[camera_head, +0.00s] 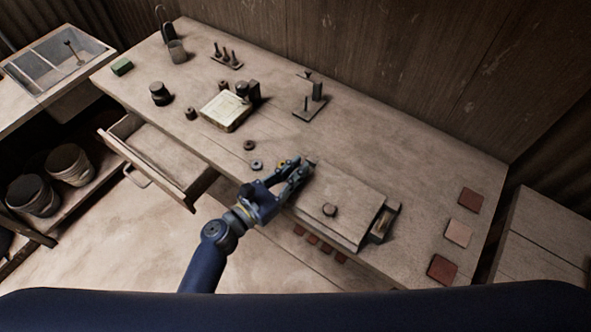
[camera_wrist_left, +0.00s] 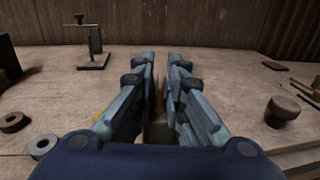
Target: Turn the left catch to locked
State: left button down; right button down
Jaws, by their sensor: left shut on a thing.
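The tile press is a low wooden box with a flat lid (camera_head: 350,197) and a round dark knob (camera_head: 330,210), which also shows in the wrist view (camera_wrist_left: 283,110). My left gripper (camera_head: 301,168) is at the left end of the press, its fingers nearly together. In the wrist view the fingers (camera_wrist_left: 166,75) are shut around a small brownish piece (camera_wrist_left: 158,92), apparently the left catch, mostly hidden by them. Its turn angle cannot be told. The right catch (camera_head: 382,222) sits at the right end of the press. My right gripper is not in view.
Two metal rings (camera_head: 256,165) (camera_head: 249,145) lie just left of the gripper. A clamp stand (camera_head: 310,108) is behind it. Several reddish tiles (camera_head: 442,269) lie on the right of the bench. An open drawer (camera_head: 150,160) juts out at the front left.

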pick_arm(q)
jog(key=m+g+h, duration=0.1)
jog(key=m+g+h+b, duration=0.1)
jog(key=g, duration=0.1)
jog(key=m+g+h+b, duration=0.1)
jog(key=shift+w+a+f+m+g, duration=0.1)
jog(key=shift+f+m+g, duration=0.2)
jog(key=m+g+h+b, duration=0.1)
jog(key=m+g+b, duration=0.2)
jog(key=g+b, duration=0.2)
jog(key=m+g+b, duration=0.4)
jog(key=g, duration=0.2)
jog(key=shift+m+g+h+b, duration=0.3)
jog(key=shift+h+b, duration=0.05)
jog(key=shift+h, duration=0.05)
jog(key=shift+r+m+g+y+b, duration=0.25)
jog(key=shift+m+g+y+b, duration=0.15)
jog(key=shift+m+g+b, duration=0.9)
jog(key=shift+g, duration=0.4)
jog(key=c, duration=1.8)
grip_release()
jog(key=v, duration=1.1)
jog(key=shift+a+r, duration=0.1)
jog(key=shift+a, duration=0.3)
jog(key=shift+w, duration=0.1)
